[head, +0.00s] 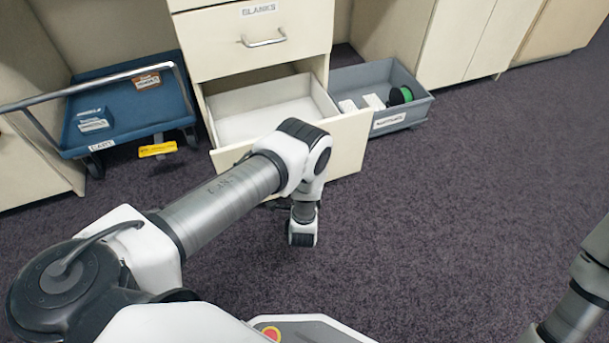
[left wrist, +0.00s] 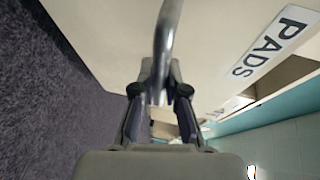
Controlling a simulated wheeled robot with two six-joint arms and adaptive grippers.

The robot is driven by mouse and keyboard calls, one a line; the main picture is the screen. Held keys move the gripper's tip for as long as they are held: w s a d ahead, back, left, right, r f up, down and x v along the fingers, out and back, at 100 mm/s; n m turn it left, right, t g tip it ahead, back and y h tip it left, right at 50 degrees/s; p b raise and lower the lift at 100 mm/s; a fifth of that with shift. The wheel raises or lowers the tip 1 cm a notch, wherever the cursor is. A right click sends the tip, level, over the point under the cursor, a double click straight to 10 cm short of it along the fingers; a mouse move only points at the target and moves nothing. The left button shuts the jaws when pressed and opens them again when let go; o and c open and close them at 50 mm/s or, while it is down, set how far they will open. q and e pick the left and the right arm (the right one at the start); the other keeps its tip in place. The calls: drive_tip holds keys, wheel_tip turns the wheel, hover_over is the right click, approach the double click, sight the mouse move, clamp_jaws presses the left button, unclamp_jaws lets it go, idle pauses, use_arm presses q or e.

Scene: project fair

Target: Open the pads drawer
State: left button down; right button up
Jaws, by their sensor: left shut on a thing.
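The pads drawer (head: 346,150) is the low drawer of the cream cabinet and stands pulled out, with its pale, empty inside showing. Its front carries a PADS label (left wrist: 268,42) in the left wrist view. The metal handle (left wrist: 167,38) runs between the fingers of my left gripper (left wrist: 158,85), which is shut on it. In the head view my left arm covers part of the drawer front, and the fingers and handle are mostly hidden behind my wrist. My right arm shows only at the right edge; its gripper is out of view.
The closed BLANKS drawer (head: 250,45) is above. A blue cart (head: 70,138) with small boxes stands left, with a yellow tag (head: 158,149) beside it. A grey bin (head: 402,116) holding white items and a green-black spool stands close right of the drawer. Carpet in front is clear.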

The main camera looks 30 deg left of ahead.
use_arm(q)
drive_tip(key=c, duration=1.2)
unclamp_jaws()
drive_tip(key=v, duration=1.2)
